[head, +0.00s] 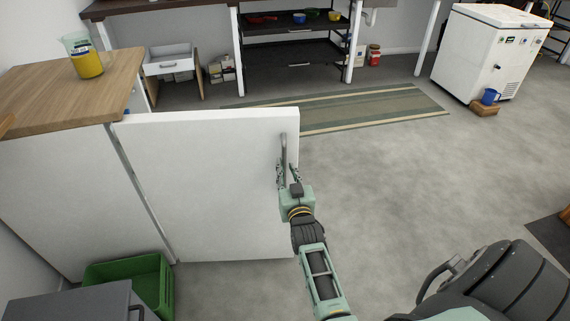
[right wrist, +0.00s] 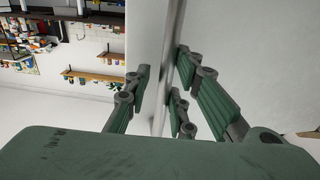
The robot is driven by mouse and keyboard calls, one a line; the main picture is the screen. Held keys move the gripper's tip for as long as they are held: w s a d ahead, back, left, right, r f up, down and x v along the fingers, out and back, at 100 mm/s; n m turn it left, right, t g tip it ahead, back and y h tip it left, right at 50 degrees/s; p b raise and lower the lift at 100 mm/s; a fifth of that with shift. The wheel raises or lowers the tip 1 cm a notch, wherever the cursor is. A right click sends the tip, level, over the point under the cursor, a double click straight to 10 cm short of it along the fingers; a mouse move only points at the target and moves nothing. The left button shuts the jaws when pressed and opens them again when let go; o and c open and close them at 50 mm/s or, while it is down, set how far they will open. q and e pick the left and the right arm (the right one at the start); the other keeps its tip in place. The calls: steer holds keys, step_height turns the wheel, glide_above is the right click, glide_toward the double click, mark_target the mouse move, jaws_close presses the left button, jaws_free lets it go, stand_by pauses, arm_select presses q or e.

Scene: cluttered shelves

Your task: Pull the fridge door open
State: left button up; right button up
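The fridge is a white body under a wooden top (head: 70,90) at the left of the head view. Its white door (head: 215,185) stands swung out to the right of the body, with floor visible behind its top edge. An upright metal handle (head: 284,149) is near the door's free edge. My right gripper (head: 289,176) is at the handle's lower part. In the right wrist view its green-padded fingers stand on both sides of the handle bar (right wrist: 172,45). A gap shows between the left finger and the bar; the right fingers are close to it. My left gripper is out of view.
A green crate (head: 130,280) stands on the floor below the door's hinge side. A jar of yellow liquid (head: 84,58) is on the wooden top. A striped rug (head: 370,108) lies behind the door. A white chest (head: 490,55) stands far right. The floor between is clear.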

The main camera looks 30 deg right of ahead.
steer(key=shift+v, duration=1.3)
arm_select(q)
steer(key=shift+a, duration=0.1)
